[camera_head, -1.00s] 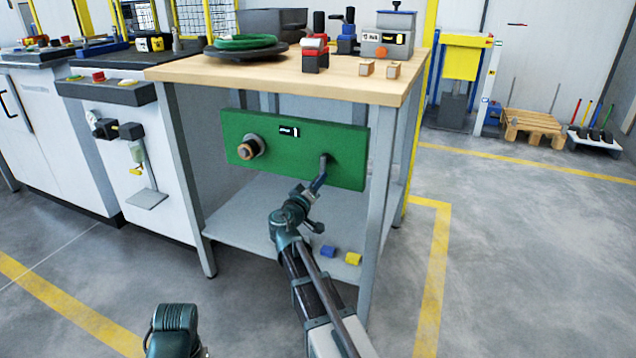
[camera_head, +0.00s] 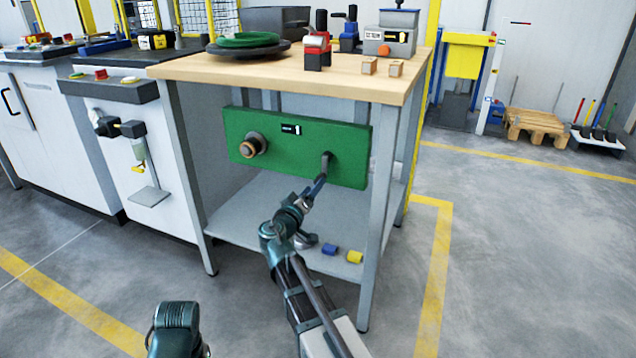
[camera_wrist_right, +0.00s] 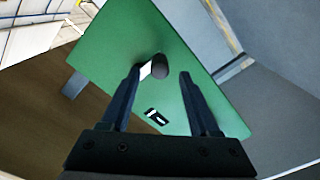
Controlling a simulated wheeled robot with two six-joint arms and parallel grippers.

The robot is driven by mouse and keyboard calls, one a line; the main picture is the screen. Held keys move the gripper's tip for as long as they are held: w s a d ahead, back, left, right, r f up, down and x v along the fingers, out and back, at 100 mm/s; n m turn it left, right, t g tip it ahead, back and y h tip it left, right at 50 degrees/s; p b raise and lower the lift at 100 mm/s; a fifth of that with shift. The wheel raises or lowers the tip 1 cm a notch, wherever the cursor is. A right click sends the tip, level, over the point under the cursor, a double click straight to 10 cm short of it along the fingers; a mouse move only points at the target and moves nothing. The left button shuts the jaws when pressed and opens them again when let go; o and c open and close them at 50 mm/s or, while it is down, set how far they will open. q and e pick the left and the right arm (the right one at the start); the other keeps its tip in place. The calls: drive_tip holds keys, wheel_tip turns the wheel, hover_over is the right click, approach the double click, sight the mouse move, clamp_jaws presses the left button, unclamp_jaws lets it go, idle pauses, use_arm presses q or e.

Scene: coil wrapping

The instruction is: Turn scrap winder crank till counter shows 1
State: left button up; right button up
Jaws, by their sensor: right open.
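The scrap winder is a green panel (camera_head: 345,172) under the workbench top. It has a coppery spool hub (camera_head: 249,147) at left and a small black counter (camera_head: 291,129) at top middle. The counter shows a white upright mark like a 1, too small to be sure. The dark crank (camera_head: 327,160) sticks out at the panel's right. My right gripper (camera_head: 319,185) is just below and in front of the crank. In the right wrist view its fingers (camera_wrist_right: 161,75) are spread, with a dark round crank end (camera_wrist_right: 160,66) showing between the tips; contact is unclear. The left gripper is not visible.
The wooden workbench top (camera_head: 215,72) holds a green coil (camera_head: 246,40), a red-and-black device (camera_head: 317,50) and a grey box (camera_head: 390,35). Bench legs flank the panel.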

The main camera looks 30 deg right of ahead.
drive_tip(key=v, duration=0.8)
drive_tip(key=shift+s+a, duration=0.2)
drive_tip(key=s+a+f+n+g+y+p, duration=0.25)
drive_tip(key=s+a+g+y+p, duration=0.35)
drive_tip(key=s+a+p, duration=0.4)
drive_tip(key=s+a+f+n+g+y+p, duration=0.1)
drive_tip(key=s+a+n+g+y+p, duration=0.2)
drive_tip(key=s+a+g+y+p, duration=0.7)
drive_tip(key=s+a+r+t+h+p, duration=0.1)
drive_tip(key=r+t+p, duration=0.1)
drive_tip(key=r+p, duration=1.5)
drive_tip(key=s+a+r+t+h+p, duration=0.1)
drive_tip(key=a+r+t+h+p, duration=0.1)
drive_tip(key=r+p, duration=1.6)
drive_tip(key=shift+r, duration=0.95)
